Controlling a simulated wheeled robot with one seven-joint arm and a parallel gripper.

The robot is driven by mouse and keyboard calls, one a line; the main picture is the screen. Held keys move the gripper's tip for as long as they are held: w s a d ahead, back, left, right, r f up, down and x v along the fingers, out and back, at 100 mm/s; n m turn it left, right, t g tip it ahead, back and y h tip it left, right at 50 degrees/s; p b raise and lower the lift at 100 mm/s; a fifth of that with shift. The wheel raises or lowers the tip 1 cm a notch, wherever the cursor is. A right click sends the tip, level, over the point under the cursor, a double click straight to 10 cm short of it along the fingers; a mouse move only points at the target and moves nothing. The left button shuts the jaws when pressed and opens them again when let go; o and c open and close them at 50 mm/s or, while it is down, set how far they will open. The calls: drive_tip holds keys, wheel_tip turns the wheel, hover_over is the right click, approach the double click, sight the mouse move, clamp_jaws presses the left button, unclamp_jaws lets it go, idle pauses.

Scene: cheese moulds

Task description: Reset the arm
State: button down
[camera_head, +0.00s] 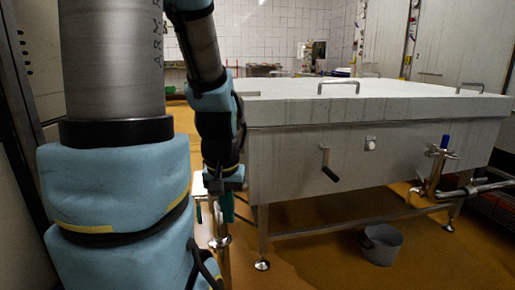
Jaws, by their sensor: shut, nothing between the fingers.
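My arm (205,55), grey with light blue padding, comes down from the top of the view on the left and hangs in front of the vat's left end. My gripper (226,208) is at its lower end, small and dark with green fingers pointing down. It is shut and empty, beside the vat's left front leg. The finger details are small and partly lost against the metal behind them.
A large steel vat (300,150) on legs, with handles on top and a crank in front, fills the middle and right. A grey bucket (382,245) stands on the floor beneath it. A pipe valve (437,165) juts out at right. Open orange-brown floor (320,270) lies in front.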

wheel_tip(320, 180, up, 25)
drive_tip(key=p, duration=2.2)
drive_tip(key=shift+p, duration=0.4)
drive_tip(key=c, duration=1.6)
unclamp_jaws()
